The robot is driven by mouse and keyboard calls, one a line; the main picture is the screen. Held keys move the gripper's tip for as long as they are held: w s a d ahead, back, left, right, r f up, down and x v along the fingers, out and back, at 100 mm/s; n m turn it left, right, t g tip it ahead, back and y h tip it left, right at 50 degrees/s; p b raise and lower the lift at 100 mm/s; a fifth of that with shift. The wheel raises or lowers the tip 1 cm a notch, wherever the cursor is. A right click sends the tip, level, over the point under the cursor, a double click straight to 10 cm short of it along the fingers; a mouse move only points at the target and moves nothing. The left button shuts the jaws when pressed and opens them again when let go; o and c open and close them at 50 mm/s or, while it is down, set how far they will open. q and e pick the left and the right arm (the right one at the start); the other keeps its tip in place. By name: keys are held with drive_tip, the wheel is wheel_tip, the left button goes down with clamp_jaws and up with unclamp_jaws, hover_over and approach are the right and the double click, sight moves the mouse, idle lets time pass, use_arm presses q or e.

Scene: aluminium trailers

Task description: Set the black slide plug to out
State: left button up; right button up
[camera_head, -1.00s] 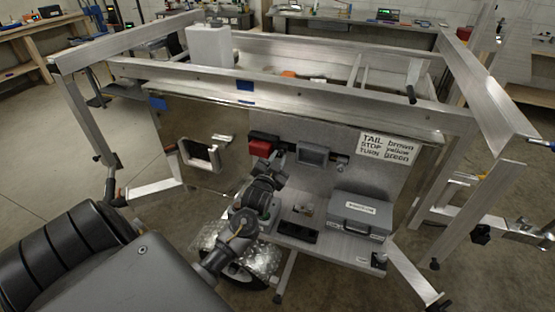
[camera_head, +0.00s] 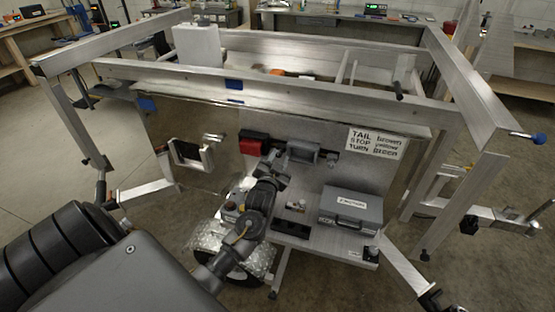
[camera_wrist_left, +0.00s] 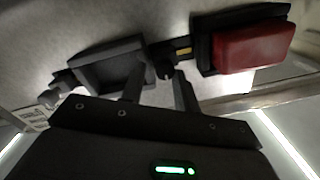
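My left gripper (camera_head: 279,158) reaches up to the panel between the red lamp (camera_head: 252,143) and the grey box (camera_head: 303,151). In the left wrist view its two fingers (camera_wrist_left: 160,88) are apart. A small black knob-like part, perhaps the black slide plug (camera_wrist_left: 163,68), shows between the fingertips, beside a yellow mark (camera_wrist_left: 183,50). I cannot tell whether the fingers touch it. The grey box (camera_wrist_left: 105,70) is left of it there, and the red lamp (camera_wrist_left: 252,47) right. Another small dark fitting (camera_head: 331,161) sits right of the grey box in the head view. My right gripper is not in view.
A shelf below the panel holds a grey case (camera_head: 350,207), a black tray (camera_head: 291,228) and small parts. A white-framed bracket (camera_head: 190,154) is left. Trailer rails (camera_head: 290,92) run above; a wheel (camera_head: 232,250) is below.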

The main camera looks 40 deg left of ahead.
use_arm(q)
drive_tip(key=b+v, duration=0.1)
drive_tip(key=v, duration=0.9)
drive_tip(key=shift+s+b, duration=0.35)
drive_tip(key=shift+s, duration=0.05)
drive_tip(key=shift+d+f, duration=0.1)
